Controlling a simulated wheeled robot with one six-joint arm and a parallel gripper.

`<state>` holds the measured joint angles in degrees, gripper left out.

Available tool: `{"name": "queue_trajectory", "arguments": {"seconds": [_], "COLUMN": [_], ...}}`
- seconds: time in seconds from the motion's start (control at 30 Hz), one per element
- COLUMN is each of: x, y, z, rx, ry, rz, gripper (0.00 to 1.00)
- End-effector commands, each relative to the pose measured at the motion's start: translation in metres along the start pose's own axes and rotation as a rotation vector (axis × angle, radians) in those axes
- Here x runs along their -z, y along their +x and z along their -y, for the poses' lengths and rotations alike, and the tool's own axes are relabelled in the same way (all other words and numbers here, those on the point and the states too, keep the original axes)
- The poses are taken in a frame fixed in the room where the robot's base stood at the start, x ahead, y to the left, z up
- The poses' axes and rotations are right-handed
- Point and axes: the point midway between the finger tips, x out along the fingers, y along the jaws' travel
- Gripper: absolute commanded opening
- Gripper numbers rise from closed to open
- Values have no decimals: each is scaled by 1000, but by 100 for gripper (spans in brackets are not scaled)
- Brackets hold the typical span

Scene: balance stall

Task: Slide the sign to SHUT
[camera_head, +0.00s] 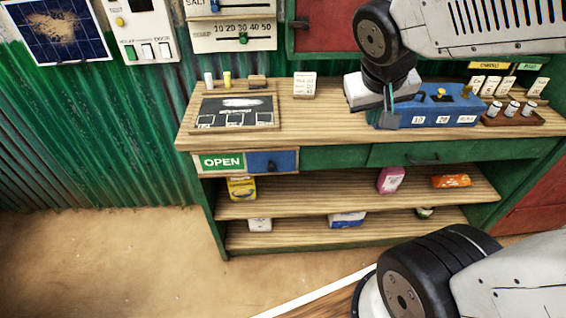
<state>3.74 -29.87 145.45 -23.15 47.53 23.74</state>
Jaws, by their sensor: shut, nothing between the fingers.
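The sign (248,150) is a wooden frame on the counter's front edge at left. Its left half shows a green panel reading OPEN (222,161). A blue slider (283,161) with a dark knob (271,166) covers the right half, so whatever is behind it is hidden. My gripper (389,118) is shut and empty. It points down over the right part of the counter, in front of the blue box, well to the right of the sign and apart from it.
The wooden counter (320,128) holds a chalkboard (236,107) above the sign and a blue box (440,108) with number labels beside my gripper. Shelves below hold several packets. The counter's middle and the floor (120,260) at left are clear.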

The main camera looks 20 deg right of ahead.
Motion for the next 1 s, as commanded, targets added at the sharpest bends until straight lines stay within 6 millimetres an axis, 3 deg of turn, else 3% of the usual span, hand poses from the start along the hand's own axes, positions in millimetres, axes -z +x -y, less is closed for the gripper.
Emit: {"name": "queue_trajectory", "arguments": {"seconds": [0.03, 0.13, 0.2, 0.3, 0.43, 0.6, 0.77, 1.0], "x": [23, 69, 93, 110, 103, 75, 60, 60], "y": [22, 61, 89, 130, 173, 202, 209, 209], "z": [-5, -4, 6, 32, 72, 108, 120, 120], "rx": [-37, -41, 11, 146, 358, 563, 637, 643], "ry": [25, 59, 66, 68, 73, 93, 104, 104], "rz": [-50, -183, -251, -290, -239, -103, -34, -30], "gripper": [0, 0, 0, 0, 0, 0, 0, 0]}}
